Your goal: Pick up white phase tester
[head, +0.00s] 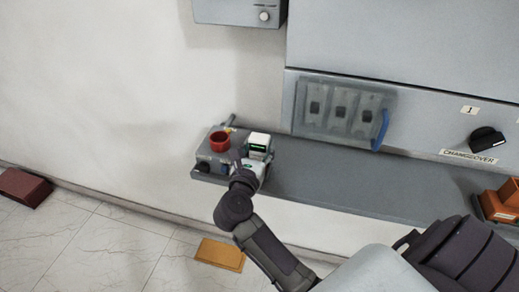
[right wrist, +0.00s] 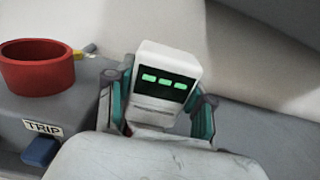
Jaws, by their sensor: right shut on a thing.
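The white phase tester (head: 259,141) is a small white box with a dark display at the left end of the grey shelf. In the right wrist view the phase tester (right wrist: 167,70) shows three green lit segments and stands between the two fingers. My right gripper (head: 252,160) reaches it from the front, and in the wrist view the gripper (right wrist: 158,108) has one finger against each side of it. The gripper is shut on the tester. The tester's lower part is hidden by the gripper's body. My left gripper is not in view.
A red ring-shaped cup (head: 219,141) stands on a grey box just left of the tester. A "TRIP" label (right wrist: 43,128) and blue part (right wrist: 40,152) are on that box. Orange bins (head: 500,203) sit at the shelf's right. The shelf's middle (head: 340,185) is clear.

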